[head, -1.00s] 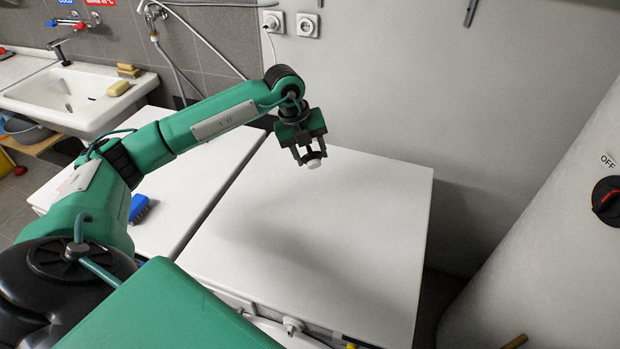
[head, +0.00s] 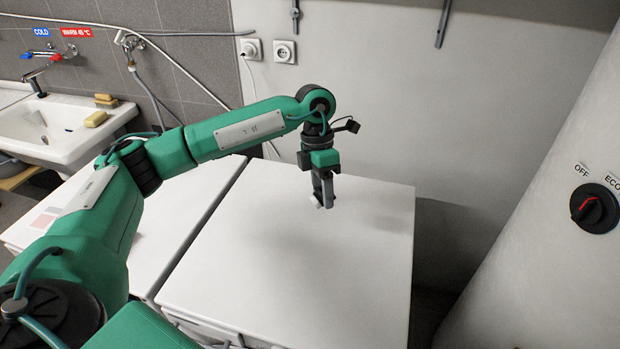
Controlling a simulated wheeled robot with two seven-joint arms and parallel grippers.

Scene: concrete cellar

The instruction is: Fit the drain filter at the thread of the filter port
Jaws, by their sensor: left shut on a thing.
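My left gripper (head: 325,196) is above the white top of the right-hand machine and points down. It is shut on a small white piece, which I take to be the drain filter (head: 317,203). The fingers hide most of this piece, and only a bit of its pale edge shows at the fingertips. The filter port and its thread do not show; the machine's front face is mostly cut off by the lower picture edge. My right gripper is not in view.
The right-hand machine's white top (head: 290,270) is clear. A second white top (head: 190,215) adjoins it on the left. A sink (head: 60,125) with soap stands at the far left. A large white tank with a red-marked dial (head: 594,208) stands at the right.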

